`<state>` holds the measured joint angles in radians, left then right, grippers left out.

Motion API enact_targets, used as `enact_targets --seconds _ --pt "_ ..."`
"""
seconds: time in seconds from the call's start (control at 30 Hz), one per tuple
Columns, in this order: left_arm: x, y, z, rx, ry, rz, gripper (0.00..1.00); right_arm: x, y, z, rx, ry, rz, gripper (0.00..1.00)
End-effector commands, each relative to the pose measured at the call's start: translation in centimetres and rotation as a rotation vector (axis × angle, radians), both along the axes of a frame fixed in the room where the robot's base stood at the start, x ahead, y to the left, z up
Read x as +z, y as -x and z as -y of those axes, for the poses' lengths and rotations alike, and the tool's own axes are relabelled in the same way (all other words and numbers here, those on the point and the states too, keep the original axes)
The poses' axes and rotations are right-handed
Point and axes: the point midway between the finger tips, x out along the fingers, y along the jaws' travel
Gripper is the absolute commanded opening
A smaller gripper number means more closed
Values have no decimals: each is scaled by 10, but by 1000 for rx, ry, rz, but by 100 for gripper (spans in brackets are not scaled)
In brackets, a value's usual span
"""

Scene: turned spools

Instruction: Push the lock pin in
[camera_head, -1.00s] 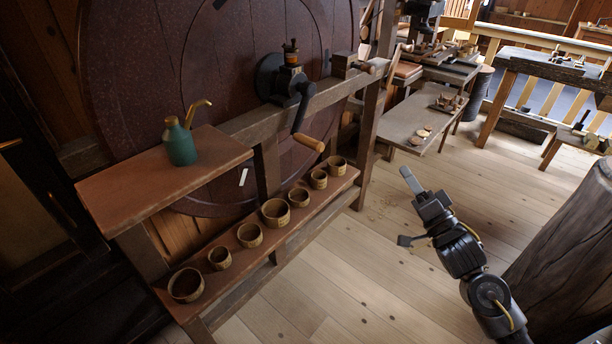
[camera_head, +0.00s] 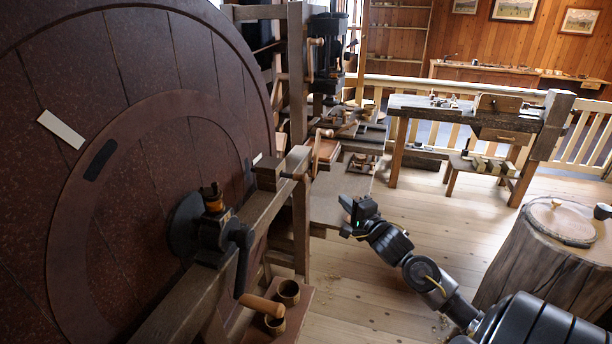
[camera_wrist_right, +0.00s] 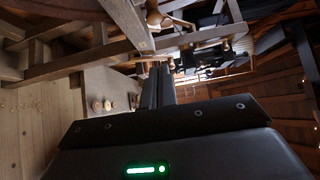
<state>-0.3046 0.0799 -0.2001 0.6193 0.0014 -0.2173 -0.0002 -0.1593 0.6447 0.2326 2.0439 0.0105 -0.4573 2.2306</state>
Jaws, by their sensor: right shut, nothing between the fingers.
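A wooden block (camera_head: 268,173) sits on the beam beside the great wheel. A small turned wooden peg (camera_head: 293,176) sticks out of its right side and looks like the lock pin; I cannot tell how deep it sits. My right gripper (camera_head: 346,204) is shut and empty, to the right of the peg and apart from it, above the floor. Its shut fingers (camera_wrist_right: 158,86) also show in the right wrist view, pointing away. My left gripper is not in view.
The great dark wheel (camera_head: 150,130) fills the left. A crank (camera_head: 242,255) with a wooden handle juts from the near beam. A low bench (camera_head: 335,195) stands behind the gripper. A stump (camera_head: 530,255) stands at right. Floor between is open.

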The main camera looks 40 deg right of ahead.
Motion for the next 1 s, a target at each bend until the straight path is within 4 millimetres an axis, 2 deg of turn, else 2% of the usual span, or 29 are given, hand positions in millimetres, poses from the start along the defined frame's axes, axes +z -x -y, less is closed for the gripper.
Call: enact_targets --seconds 0.13,0.27,0.63,0.8,1.0 --pt "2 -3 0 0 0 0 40 0 -10 2 -1 1 -1 0" --pt "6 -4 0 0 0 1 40 2 -29 5 0 3 0 0" --pt "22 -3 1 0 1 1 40 2 -105 17 2 3 -1 0" --pt "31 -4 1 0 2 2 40 2 -124 2 5 2 0 0" --pt "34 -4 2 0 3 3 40 0 -135 -5 4 3 -2 0"
